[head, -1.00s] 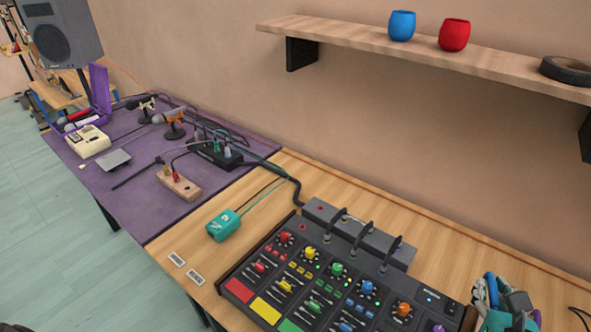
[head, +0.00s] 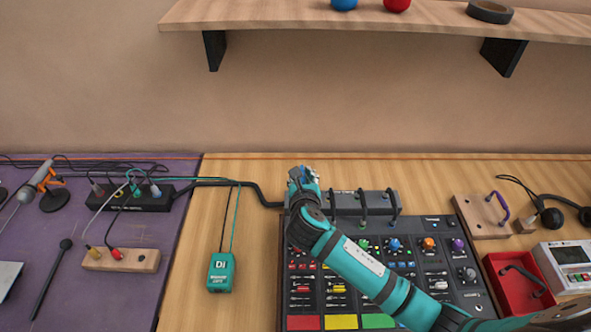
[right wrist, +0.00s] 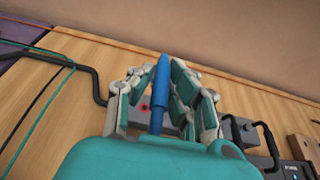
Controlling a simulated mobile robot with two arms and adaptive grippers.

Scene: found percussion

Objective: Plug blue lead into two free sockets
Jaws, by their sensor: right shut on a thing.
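My right gripper (head: 303,178) is above the left end of the grey socket box (head: 345,203) behind the mixer. In the right wrist view its fingers (right wrist: 163,85) are closed around a blue plug (right wrist: 161,88), which stands roughly upright between them. This looks like one end of the blue lead; the rest of the lead is hidden. A red-marked spot (right wrist: 145,107) shows on the box beside the plug. Several black leads (head: 362,208) loop from the box to the mixer (head: 375,275). I cannot tell whether the plug touches a socket. My left gripper is not in view.
A teal DI box (head: 221,273) stands left of the mixer. A black cable (head: 262,197) runs along the table to the socket box. A shelf (head: 390,26) hangs above.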

